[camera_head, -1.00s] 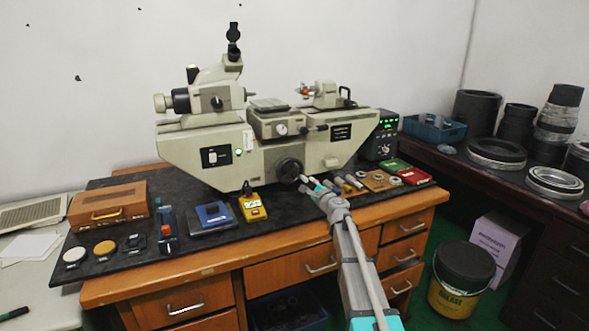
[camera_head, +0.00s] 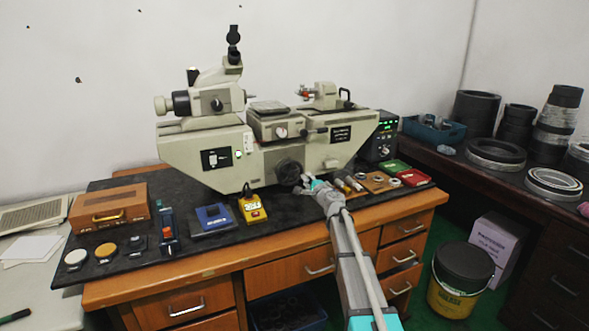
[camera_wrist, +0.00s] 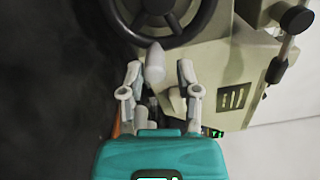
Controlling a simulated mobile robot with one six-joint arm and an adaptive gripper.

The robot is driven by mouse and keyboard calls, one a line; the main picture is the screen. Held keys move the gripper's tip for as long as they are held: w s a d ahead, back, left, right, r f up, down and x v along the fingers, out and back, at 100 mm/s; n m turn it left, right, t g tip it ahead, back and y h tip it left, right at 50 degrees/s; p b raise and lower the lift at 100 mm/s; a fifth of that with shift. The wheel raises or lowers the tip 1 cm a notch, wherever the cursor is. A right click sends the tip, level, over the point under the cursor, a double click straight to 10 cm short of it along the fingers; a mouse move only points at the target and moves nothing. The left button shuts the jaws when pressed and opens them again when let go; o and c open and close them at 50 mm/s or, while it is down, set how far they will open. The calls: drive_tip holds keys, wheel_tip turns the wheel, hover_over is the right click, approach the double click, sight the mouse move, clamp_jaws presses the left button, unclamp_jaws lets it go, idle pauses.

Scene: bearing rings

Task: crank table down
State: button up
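The measuring machine (camera_head: 215,155) stands on the desk, with its small table (camera_head: 268,107) at the upper middle. The dark crank wheel (camera_head: 289,171) is low on the machine's front; its rim and spokes fill the top of the wrist view (camera_wrist: 157,38). A pale rounded crank handle (camera_wrist: 155,62) sticks out from the wheel towards my gripper (camera_wrist: 158,70). The two fingers are apart, one on each side of the handle, with gaps visible on both sides. In the head view my gripper (camera_head: 305,183) is just right of and below the wheel, its fingertips hard to make out.
Small cylindrical parts (camera_head: 350,182) and a wooden tray of rings (camera_head: 380,182) lie right of my gripper. A yellow device (camera_head: 252,208) and a blue box (camera_head: 213,217) lie to the left. A display unit (camera_head: 381,135) stands right of the machine.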

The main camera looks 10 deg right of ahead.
drive_tip(key=r+n+p, duration=0.1)
drive_tip(key=n, duration=0.2)
drive_tip(key=r+n+p, duration=0.1)
drive_tip(key=r+n, duration=0.1)
drive_tip(key=n, duration=0.2)
drive_tip(key=a+r+n+p, duration=0.1)
drive_tip(key=n+p, duration=0.1)
drive_tip(key=n, duration=0.1)
drive_tip(key=shift+s+r, duration=0.15)
drive_tip(key=shift+s, duration=0.05)
drive_tip(key=n, duration=0.2)
drive_tip(key=shift+s+a+r+n+p, duration=0.1)
drive_tip(key=shift+a+r+n+p, duration=0.2)
drive_tip(key=n, duration=0.1)
drive_tip(key=a+n, duration=0.1)
drive_tip(key=n, duration=0.1)
drive_tip(key=shift+s+a+r+n+p, duration=0.2)
drive_tip(key=shift+s+r+n+p, duration=0.05)
drive_tip(key=shift+r+n+p, duration=0.15)
drive_tip(key=n, duration=0.1)
drive_tip(key=a+n, duration=0.1)
drive_tip(key=n, duration=0.1)
drive_tip(key=a+n, duration=0.1)
drive_tip(key=n, duration=0.1)
drive_tip(key=shift+s, duration=0.35)
drive_tip(key=v, duration=0.8)
drive_tip(key=shift+s+d, duration=0.15)
drive_tip(key=shift+s, duration=0.05)
drive_tip(key=shift+r, duration=0.1)
